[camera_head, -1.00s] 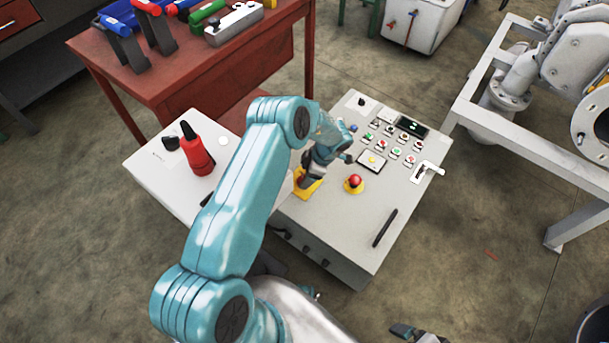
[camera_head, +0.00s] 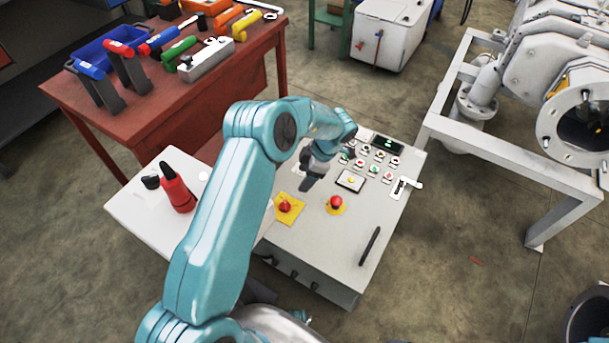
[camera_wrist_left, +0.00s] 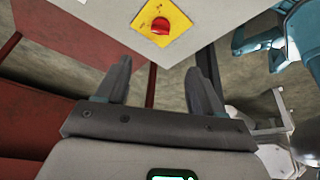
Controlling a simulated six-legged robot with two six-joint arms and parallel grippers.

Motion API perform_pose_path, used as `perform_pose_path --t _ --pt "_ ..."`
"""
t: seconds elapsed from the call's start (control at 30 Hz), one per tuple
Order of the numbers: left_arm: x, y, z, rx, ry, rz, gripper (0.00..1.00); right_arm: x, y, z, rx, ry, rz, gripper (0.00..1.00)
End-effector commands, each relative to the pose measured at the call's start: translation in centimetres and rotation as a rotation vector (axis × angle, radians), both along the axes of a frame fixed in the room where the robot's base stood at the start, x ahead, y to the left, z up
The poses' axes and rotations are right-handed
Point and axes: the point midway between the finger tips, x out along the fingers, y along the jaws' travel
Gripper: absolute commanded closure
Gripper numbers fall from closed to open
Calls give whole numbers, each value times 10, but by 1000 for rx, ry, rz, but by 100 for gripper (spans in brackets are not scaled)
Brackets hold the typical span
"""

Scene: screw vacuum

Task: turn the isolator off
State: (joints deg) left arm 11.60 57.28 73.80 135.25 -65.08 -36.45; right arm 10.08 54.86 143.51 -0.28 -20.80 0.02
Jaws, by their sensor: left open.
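The isolator is a red knob (camera_head: 285,206) on a yellow square plate, on the left part of the grey control panel (camera_head: 320,235). It also shows at the top of the left wrist view as a red knob (camera_wrist_left: 160,25). My left gripper (camera_head: 308,185) hangs over the panel, just beyond and right of the isolator, apart from it. In the left wrist view its two fingers (camera_wrist_left: 160,70) are spread with nothing between them, and the knob is ahead of the tips. The knob's exact setting is too small to read. My right gripper cannot be made out.
A red mushroom button (camera_head: 336,203) sits right of the isolator, with several small buttons behind. A black handle (camera_head: 370,246) is at the panel's front right. A white side table (camera_head: 135,205) with a red tool (camera_head: 177,190) adjoins on the left.

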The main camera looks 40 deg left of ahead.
Motion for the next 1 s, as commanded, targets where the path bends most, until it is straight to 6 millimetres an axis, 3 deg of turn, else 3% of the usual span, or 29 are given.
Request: perform_pose_path --t 0.13,0.27,0.4,0.57,0.73,0.8,0.9,1.0 --pt "1 0 -1 18 -30 79 33 0 0 0 0 0 0 0" --pt "7 -7 -6 51 -157 367 33 0 0 0 0 0 0 0" --pt "9 -23 -15 65 -314 848 33 0 0 0 0 0 0 0" --pt "4 -23 -16 74 -436 1474 33 0 0 2 0 0 0 0" --pt "-10 -2 -8 95 -476 2069 33 0 0 4 0 0 0 0" --pt "-25 22 1 102 -473 2259 33 0 0 6 0 0 0 0" --pt "-40 49 8 118 -481 2313 33 0 0 7 0 0 0 0" --pt "-43 56 2 127 -484 2324 33 0 0 5 0 0 0 0"
